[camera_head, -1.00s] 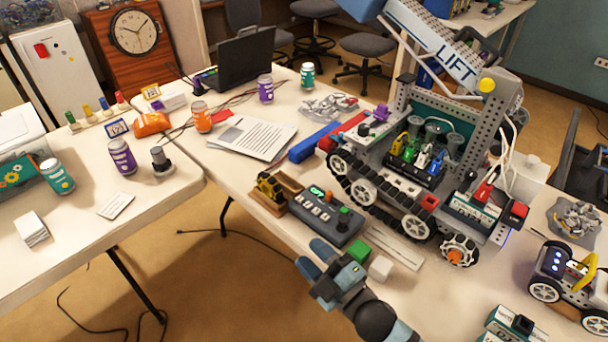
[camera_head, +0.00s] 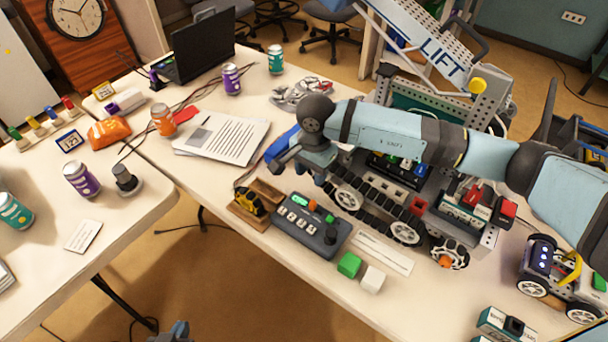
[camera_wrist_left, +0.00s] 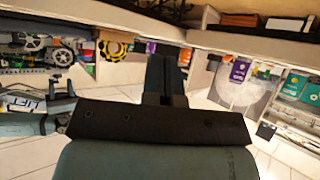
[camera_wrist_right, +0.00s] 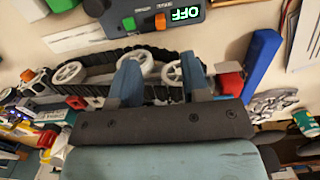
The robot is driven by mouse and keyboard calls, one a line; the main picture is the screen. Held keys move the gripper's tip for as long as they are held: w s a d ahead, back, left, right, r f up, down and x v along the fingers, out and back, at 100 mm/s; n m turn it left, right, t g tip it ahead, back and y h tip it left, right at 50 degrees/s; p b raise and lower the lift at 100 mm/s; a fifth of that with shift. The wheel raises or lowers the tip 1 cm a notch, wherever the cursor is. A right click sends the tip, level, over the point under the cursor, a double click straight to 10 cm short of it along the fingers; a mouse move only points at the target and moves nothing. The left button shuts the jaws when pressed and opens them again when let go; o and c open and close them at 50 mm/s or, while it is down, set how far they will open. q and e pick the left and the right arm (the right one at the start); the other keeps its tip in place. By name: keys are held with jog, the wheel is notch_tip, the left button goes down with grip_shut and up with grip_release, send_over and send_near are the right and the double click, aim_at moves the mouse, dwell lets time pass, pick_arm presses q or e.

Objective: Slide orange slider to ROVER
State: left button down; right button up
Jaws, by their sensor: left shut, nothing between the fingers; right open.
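The orange slider knob (camera_head: 312,205) is on the grey control box (camera_head: 300,235), beside a green knob (camera_head: 330,217). The right wrist view shows the orange knob (camera_wrist_right: 160,21) next to the lit OFF display (camera_wrist_right: 186,13). I cannot read a ROVER label. My right gripper (camera_head: 298,172) is open and empty, beyond the box and apart from it, near the tracked robot. The right wrist view shows its spread fingers (camera_wrist_right: 161,65) over the wheels and track. My left gripper (camera_head: 176,333) is at the bottom edge, shut and empty, far from the box.
The tracked LIFT robot (camera_head: 405,205) stands right of the box, partly behind my right arm. Green (camera_head: 349,264) and white (camera_head: 373,279) cubes lie in front. Papers (camera_head: 225,138) lie behind.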

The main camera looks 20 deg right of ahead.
aim_at(313, 202)
jog(key=f, duration=0.7)
jog(key=f+p, duration=0.1)
jog(key=f, duration=0.2)
jog(key=shift+w+d+f, duration=0.15)
jog(key=shift+d+f, duration=0.25)
pick_arm(q)
jog(key=shift+s+r, duration=0.25)
jog(key=shift+s, duration=0.45)
pick_arm(e)
jog(key=shift+f, duration=0.8)
jog(key=shift+c, duration=0.2)
grip_shut()
